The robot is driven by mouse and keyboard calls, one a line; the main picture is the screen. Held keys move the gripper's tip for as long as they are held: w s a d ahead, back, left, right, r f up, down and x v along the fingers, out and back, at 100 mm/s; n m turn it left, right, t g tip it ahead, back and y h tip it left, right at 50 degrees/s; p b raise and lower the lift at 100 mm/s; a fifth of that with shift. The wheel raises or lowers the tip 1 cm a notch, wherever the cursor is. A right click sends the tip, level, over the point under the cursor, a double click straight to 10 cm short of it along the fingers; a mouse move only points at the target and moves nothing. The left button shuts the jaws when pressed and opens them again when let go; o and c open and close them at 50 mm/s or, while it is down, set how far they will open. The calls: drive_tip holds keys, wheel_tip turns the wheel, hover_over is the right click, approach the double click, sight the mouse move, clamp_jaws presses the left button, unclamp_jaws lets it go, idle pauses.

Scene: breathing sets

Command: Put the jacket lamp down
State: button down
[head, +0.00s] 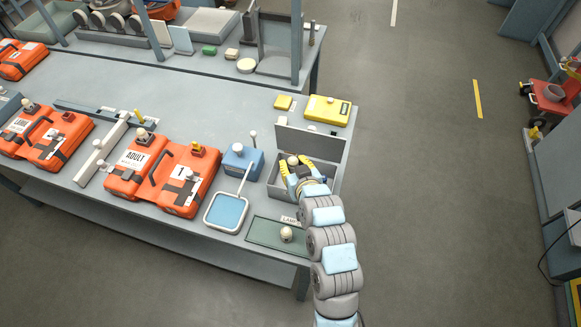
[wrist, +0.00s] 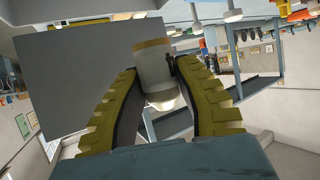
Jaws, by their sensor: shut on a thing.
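My gripper (head: 298,170) is at the open grey box (head: 283,181) near the table's right end; its yellow fingers also show in the wrist view (wrist: 157,90). They are shut on the jacket lamp (wrist: 154,62), a small pale cylinder with a rounded white end and a tan band. In the head view a pale round top (head: 293,160) shows between the fingers. I cannot tell whether the lamp touches the box. A dark green mat (head: 262,233) with a white label lies at the table's front right corner. A small pale round-topped thing (head: 286,234) stands on it.
Left of the box are a blue container (head: 242,160) and a blue-lined white tray (head: 227,212). Orange jackets (head: 187,195) lie further left. The box's raised lid (head: 312,143) stands behind my gripper, with a yellow case (head: 327,109) beyond. The table's middle back is clear.

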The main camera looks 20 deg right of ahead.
drive_tip(key=w+f, duration=0.1)
drive_tip(key=f, duration=0.1)
drive_tip(key=w+f, duration=0.1)
drive_tip(key=f, duration=0.2)
drive_tip(key=w+f, duration=0.1)
drive_tip(key=f, duration=0.2)
drive_tip(key=shift+w+d+f, duration=0.1)
drive_tip(key=shift+w+d, duration=0.25)
drive_tip(key=shift+d, duration=0.05)
drive_tip(key=shift+f+b, duration=0.35)
drive_tip(key=shift+f, duration=0.2)
drive_tip(key=c, duration=0.8)
unclamp_jaws()
drive_tip(key=shift+c, duration=0.2)
drive_tip(key=shift+r, duration=0.15)
